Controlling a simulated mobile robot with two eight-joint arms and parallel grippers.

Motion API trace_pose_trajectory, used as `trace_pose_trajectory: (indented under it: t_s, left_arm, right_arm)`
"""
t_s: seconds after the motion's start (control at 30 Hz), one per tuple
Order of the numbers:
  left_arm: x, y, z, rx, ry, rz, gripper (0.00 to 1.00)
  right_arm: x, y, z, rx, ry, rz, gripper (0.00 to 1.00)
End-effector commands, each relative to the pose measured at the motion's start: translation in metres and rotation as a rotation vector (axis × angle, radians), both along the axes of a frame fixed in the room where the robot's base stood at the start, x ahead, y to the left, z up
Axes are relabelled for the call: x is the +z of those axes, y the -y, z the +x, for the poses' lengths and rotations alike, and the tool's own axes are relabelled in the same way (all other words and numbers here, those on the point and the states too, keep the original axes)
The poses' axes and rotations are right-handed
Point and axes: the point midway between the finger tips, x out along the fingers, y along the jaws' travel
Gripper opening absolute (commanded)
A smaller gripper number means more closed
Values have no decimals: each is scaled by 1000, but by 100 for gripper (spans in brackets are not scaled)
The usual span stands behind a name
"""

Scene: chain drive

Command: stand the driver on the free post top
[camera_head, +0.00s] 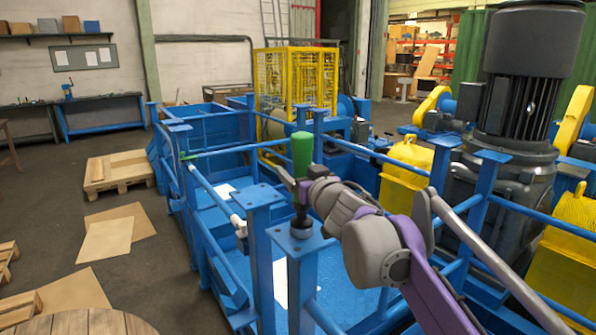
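The driver (302,152) has a thick green handle at the top and a dark lower part ending in a round black foot. It is upright over the flat blue post top (285,240) in the front middle. The foot shows right at the plate; I cannot tell whether it touches. My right gripper (301,187) comes in from the right and is shut on the driver just below the green handle. The gripper hides part of the driver's middle. A second blue post top (257,195) stands bare, just behind and left. My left gripper is not in view.
Blue rails (205,185) and a blue platform floor surround the posts. A large dark motor (525,90) stands at the right, with yellow housings (405,170) beside it. A yellow cage (295,80) stands behind. Pallets and cardboard lie on the floor at left.

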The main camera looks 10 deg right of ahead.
Motion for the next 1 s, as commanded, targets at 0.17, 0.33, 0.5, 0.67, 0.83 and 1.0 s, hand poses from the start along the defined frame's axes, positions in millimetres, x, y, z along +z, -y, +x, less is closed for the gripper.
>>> trace_pose_trajectory:
  t_s: [0.17,0.33,0.5,0.67,0.83,1.0]
  left_arm:
    - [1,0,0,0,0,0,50]
    - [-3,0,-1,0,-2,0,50]
    - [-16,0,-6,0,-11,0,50]
    - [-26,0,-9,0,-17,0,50]
    - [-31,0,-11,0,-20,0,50]
    - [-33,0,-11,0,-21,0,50]
  right_arm:
    - [1,0,0,0,0,0,81]
    - [2,2,-12,-1,-1,1,81]
    - [0,8,-46,-2,-2,0,81]
    - [1,13,-80,-2,-2,1,81]
    - [3,17,-106,-1,-1,0,81]
    - [4,18,-118,-1,0,0,81]
